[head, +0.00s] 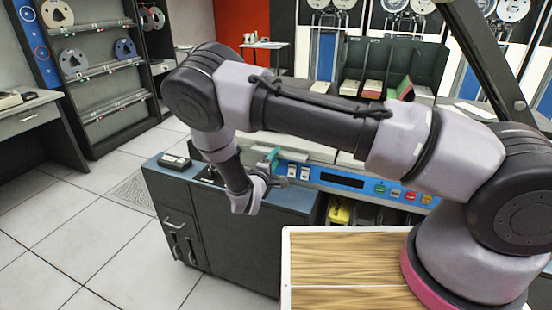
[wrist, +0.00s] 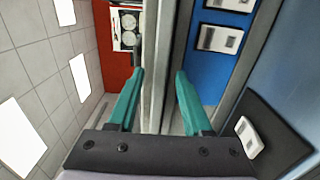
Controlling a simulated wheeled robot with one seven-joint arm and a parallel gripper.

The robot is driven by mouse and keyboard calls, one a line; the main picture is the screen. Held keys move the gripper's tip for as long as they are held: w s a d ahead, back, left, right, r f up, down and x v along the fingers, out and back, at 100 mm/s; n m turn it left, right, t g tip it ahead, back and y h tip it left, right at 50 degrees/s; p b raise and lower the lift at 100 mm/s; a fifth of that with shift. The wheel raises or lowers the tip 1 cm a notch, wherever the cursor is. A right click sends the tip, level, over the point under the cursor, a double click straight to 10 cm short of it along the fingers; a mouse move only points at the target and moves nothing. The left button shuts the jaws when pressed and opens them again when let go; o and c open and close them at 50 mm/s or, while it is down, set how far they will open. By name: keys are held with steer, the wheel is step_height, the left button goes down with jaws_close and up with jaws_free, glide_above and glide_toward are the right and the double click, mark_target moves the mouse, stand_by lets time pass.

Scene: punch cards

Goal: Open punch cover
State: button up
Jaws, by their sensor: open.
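The card punch (head: 225,225) is a dark grey-blue cabinet with a blue control panel (head: 312,177), left of centre in the head view. My gripper (head: 274,157) is at its top, beside the left end of that panel. In the wrist view my gripper (wrist: 159,75) is open, with its teal fingers on either side of a pale grey edge (wrist: 152,45). That edge may belong to the punch cover, but I cannot tell for sure. I see no clear contact with it. My arm hides much of the punch's top in the head view.
White switches (wrist: 220,39) sit on the blue panel beside the right finger in the wrist view. A small dark box (head: 174,160) lies on the cabinet's left top. The tiled floor (head: 100,230) at left is clear.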

steer(key=shift+w, duration=0.15)
jaws_close()
stand_by(1.4)
